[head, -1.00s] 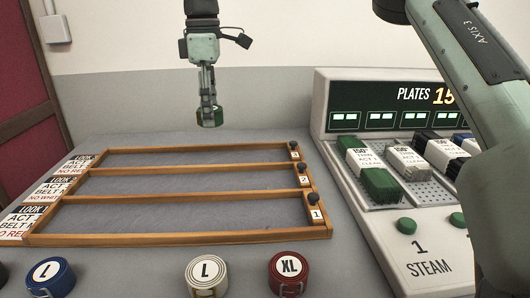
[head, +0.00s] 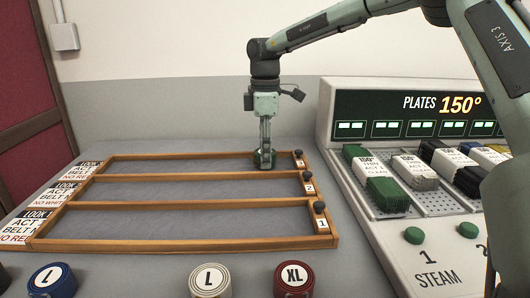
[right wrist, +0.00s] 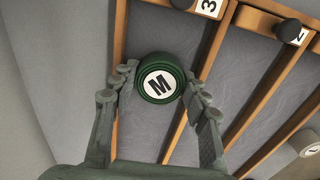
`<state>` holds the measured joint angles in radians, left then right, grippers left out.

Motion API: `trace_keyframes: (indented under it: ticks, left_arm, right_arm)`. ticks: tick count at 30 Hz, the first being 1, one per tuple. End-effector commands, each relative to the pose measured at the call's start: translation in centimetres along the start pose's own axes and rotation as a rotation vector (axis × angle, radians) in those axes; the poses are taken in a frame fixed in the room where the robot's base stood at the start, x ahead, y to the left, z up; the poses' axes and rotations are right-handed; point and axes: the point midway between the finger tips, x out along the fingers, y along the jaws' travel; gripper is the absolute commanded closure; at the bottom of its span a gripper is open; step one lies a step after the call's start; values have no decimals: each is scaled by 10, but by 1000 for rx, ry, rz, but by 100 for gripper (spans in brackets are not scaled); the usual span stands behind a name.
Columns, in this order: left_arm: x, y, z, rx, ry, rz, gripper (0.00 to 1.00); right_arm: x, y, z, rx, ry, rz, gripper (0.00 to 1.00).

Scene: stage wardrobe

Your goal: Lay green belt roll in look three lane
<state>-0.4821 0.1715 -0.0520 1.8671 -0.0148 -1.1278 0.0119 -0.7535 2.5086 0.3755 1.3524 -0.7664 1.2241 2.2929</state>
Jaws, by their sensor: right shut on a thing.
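The green belt roll (head: 264,160), marked M on top in the right wrist view (right wrist: 160,84), is between the fingers of my right gripper (head: 265,153). The gripper is shut on it and points straight down. The roll is over or in the far lane, tagged 3 (head: 300,162), near its right end. I cannot tell whether it touches the lane floor. The wooden lane rack (head: 180,247) has three lanes, with tags 2 and 1 on the nearer ones. My left gripper is not in view.
Blue (head: 52,281), white (head: 210,281) and red (head: 294,280) belt rolls stand in front of the rack. Black knobs (head: 320,207) rise at the lanes' right ends. A steam plate unit (head: 415,234) stands at right. Lanes 2 and 1 look empty.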

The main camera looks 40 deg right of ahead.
Motion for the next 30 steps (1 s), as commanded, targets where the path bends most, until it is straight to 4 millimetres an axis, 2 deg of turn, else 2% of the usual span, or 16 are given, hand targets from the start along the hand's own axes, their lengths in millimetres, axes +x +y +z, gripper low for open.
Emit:
trace_keyframes:
  ticks: [3,9,15,16,17,18,29,30]
  left_arm:
    - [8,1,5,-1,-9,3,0]
    - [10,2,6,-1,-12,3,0]
    - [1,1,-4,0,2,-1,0]
    - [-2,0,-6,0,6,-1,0]
    - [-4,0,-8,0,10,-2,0]
    - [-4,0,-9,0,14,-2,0]
    - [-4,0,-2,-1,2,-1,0]
    - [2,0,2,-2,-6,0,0]
  right_arm:
    - [5,0,0,1,2,2,86]
    - [5,0,0,1,1,2,86]
    - [8,0,-1,0,1,2,86]
    - [7,0,-1,0,1,2,52]
    - [7,0,0,0,1,2,49]
    - [7,0,0,0,1,2,46]
    - [4,0,0,1,1,1,46]
    - [2,0,0,1,1,1,46]
